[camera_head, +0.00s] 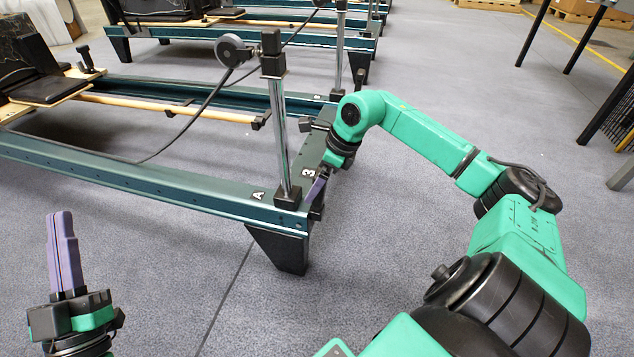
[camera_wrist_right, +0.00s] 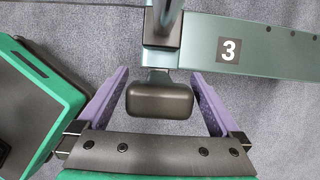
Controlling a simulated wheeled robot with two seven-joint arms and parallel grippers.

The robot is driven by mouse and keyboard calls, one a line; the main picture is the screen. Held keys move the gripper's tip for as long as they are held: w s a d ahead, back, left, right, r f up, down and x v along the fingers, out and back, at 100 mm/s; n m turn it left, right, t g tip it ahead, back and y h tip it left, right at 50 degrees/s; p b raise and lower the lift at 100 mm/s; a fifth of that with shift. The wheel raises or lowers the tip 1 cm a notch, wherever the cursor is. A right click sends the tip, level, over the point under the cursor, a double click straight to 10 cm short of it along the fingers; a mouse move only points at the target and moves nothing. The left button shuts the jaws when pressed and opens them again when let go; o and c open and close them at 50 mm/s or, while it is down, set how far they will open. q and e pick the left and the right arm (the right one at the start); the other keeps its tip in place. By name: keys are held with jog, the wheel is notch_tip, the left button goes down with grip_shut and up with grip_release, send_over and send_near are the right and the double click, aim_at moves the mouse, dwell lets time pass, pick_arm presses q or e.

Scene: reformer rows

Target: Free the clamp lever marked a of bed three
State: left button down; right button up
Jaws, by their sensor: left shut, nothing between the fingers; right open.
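Bed three is the near teal frame (camera_head: 170,185) in the head view, with a 3 label (camera_head: 308,173) on its end rail and an A label (camera_head: 258,195) beside the near post (camera_head: 280,130). The clamp lever (camera_wrist_right: 160,96) is a black rounded pad at the foot of a post in the right wrist view. My right gripper (camera_wrist_right: 158,76) is open, its purple fingers on either side of the lever, with gaps showing. In the head view, this gripper (camera_head: 318,188) is beside post A, and the lever is hard to make out. My left gripper (camera_head: 61,213) is shut and empty.
A second post (camera_head: 340,50) stands at the far corner, near a B label (camera_head: 317,97). The 3 label also shows on the rail in the right wrist view (camera_wrist_right: 229,49). Other beds (camera_head: 250,35) stand behind. Grey floor lies clear in front.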

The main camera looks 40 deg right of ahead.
jog(key=shift+f, duration=0.1)
grip_shut()
pick_arm(q)
jog(key=shift+s+r, duration=0.1)
jog(key=shift+r, duration=0.2)
